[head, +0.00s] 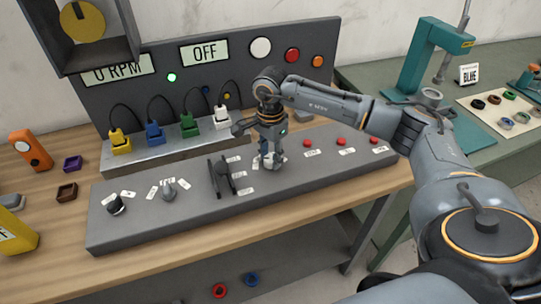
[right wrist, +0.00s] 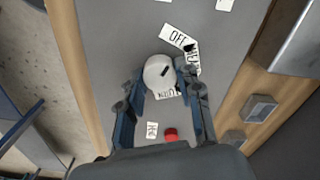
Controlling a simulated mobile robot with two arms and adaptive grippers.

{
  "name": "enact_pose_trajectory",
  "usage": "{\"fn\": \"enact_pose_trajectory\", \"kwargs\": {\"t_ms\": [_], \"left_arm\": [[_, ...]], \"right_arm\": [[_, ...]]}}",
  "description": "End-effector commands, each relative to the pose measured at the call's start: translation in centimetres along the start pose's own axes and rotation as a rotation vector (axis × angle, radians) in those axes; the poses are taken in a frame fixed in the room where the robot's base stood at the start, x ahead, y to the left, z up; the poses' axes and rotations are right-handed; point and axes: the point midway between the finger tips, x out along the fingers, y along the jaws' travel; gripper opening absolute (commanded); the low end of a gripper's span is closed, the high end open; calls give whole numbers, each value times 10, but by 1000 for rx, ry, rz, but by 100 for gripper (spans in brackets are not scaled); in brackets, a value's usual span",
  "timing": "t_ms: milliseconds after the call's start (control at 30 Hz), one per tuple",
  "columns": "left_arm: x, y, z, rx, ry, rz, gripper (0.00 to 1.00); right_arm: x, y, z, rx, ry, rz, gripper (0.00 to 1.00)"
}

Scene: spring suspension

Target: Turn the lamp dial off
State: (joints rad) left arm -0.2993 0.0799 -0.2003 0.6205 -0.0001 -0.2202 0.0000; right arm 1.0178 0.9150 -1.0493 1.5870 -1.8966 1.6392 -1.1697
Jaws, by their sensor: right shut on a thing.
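The lamp dial (right wrist: 156,72) is a pale round knob with a short dark mark, on the grey control panel (head: 215,208). In the right wrist view it sits between the two fingers of my right gripper (right wrist: 160,86), which is shut on it. An OFF label (right wrist: 178,37) lies just beyond the dial. Another label beside it is partly hidden by a finger. In the head view my right gripper (head: 268,161) points down at the panel and mostly hides the dial. My left gripper is not in view.
A black slider (head: 220,177), a grey knob (head: 168,189) and a black knob (head: 116,203) stand left of my gripper. Red buttons (head: 341,142) are to its right. Behind are colored plugs (head: 154,134) and an upright board with an OFF display (head: 205,53).

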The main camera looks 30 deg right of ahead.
Motion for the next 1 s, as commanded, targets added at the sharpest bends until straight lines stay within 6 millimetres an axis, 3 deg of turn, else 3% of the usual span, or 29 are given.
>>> {"fn": "enact_pose_trajectory", "kwargs": {"t_ms": [33, 67, 167, 567, 1000], "left_arm": [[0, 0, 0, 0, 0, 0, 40], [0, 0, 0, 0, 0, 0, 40], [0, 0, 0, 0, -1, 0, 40], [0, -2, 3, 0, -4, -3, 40], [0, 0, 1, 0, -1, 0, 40]], "right_arm": [[1, 1, 0, -3, 0, 2, 3], [1, 1, 0, -2, 0, 2, 36], [1, 0, 0, -2, 0, 2, 57], [-6, -1, 0, 0, 0, -2, 57], [-91, -1, 0, -1, 0, -4, 57]]}}
